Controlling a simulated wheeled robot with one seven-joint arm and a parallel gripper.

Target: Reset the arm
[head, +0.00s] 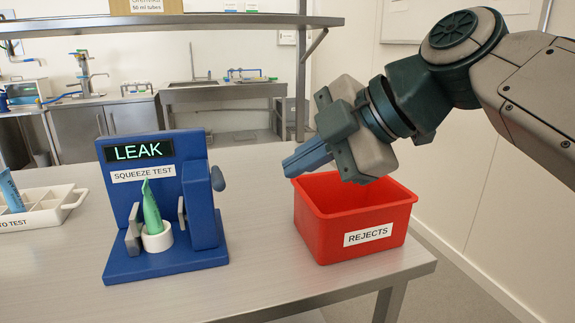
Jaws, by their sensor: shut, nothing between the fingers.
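My gripper (307,160) is shut and empty. It hangs over the back left part of the red bin (348,258) labelled REJECTS, with its fingers pointing left and slightly down. My arm reaches in from the upper right. The inside of the bin shows only partly, and I see no tube in it.
A blue squeeze tester (206,235) with a LEAK display stands left of the bin. A green tube (151,212) stands tilted in its white holder (158,241). A white tray (42,218) holds a blue tube (10,190) at far left. A shelf (230,20) crosses behind.

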